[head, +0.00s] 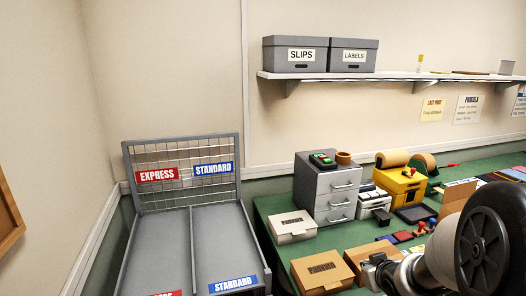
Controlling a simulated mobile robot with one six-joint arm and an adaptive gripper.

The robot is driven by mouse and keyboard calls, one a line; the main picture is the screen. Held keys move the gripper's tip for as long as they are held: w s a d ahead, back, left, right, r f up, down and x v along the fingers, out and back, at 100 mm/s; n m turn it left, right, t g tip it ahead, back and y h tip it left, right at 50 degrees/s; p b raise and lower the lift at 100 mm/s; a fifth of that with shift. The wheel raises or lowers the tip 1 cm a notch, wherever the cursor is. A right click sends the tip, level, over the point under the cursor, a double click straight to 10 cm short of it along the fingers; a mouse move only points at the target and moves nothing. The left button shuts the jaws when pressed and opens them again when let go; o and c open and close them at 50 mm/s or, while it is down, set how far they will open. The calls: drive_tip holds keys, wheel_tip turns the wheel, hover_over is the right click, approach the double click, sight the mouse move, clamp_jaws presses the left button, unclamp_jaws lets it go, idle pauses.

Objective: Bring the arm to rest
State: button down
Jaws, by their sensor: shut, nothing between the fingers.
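Part of my arm (448,250) reaches in from the lower right corner. Its large dark round joint cap (485,250) is close to the camera, and a pale link narrows away to the left over the green bench. The far end of the arm is small and partly cut by the lower edge. I cannot make out my gripper or its fingers there.
A grey drawer unit (318,190), cartons (320,271), a yellow dispenser (402,183) and small stamps crowd the green bench (270,208). A two-bay rack (219,238) marked EXPRESS and STANDARD stands left, its visible bays empty. A wall shelf (400,77) holds grey boxes.

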drive_tip(key=s+a+r+m+g, duration=0.1)
drive_tip(key=s+a+r, duration=0.1)
drive_tip(key=s+r, duration=0.35)
drive_tip(key=s+a+r+g, duration=0.1)
drive_tip(key=s+a, duration=0.3)
drive_tip(key=s, duration=0.4)
drive_tip(key=s+a+r+g+y, duration=0.1)
drive_tip(key=s+a+r, duration=0.2)
drive_tip(key=s, duration=0.6)
drive_tip(key=s+a+r+m+g, duration=0.1)
drive_tip(key=s+a+r+g, duration=0.1)
drive_tip(key=s+a, duration=0.3)
drive_tip(key=s, duration=0.3)
drive_tip(key=shift+s+a, duration=0.15)
drive_tip(key=shift+s, duration=0.25)
